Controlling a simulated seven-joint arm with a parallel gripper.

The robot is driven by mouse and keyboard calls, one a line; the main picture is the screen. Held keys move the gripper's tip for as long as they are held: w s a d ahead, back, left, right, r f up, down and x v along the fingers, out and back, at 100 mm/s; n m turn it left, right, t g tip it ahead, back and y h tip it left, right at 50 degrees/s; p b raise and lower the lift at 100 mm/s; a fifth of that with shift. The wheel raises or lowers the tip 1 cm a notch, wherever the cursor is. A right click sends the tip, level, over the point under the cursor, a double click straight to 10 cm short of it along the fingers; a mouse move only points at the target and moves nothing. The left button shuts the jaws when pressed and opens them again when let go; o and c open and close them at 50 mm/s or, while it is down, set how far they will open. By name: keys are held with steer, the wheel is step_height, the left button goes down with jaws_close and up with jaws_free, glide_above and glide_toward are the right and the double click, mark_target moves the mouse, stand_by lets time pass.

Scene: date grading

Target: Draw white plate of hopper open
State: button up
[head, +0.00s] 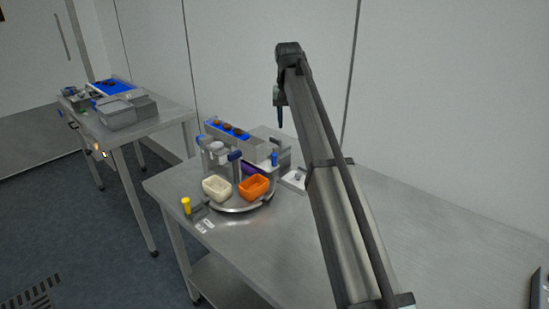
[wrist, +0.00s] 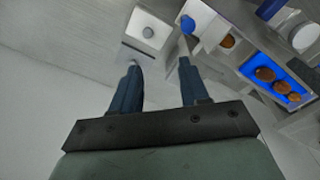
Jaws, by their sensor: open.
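The hopper (head: 222,140) is a grey block on the near table, with a blue-lined tray holding brown dates. In the wrist view its blue tray (wrist: 292,72) is at the right. A pale plate (head: 265,165) with a blue knob (head: 274,158) is at its front right side. In the wrist view the blue knob (wrist: 187,25) is just beyond the right fingertip, with a date beside it. My gripper (head: 280,122) is raised above and behind the hopper, pointing down. Its two blue fingers (wrist: 159,66) are apart with nothing between them.
A white square with a grey knob (wrist: 148,32) lies just beyond the fingers. A cream bowl (head: 216,189) and an orange bowl (head: 254,187) stand on a round metal tray. A second table (head: 150,118) with similar equipment stands at left.

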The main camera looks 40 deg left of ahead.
mark_target(274, 154)
steer(key=s+a+n, duration=0.1)
steer(key=s+a, duration=0.2)
steer(key=s, duration=0.1)
steer(key=shift+g, duration=0.3)
step_height(274, 154, down, 14)
steer(key=shift+w+r, duration=0.15)
steer(key=shift+r, duration=0.1)
steer(key=shift+c, duration=0.3)
jaws_close()
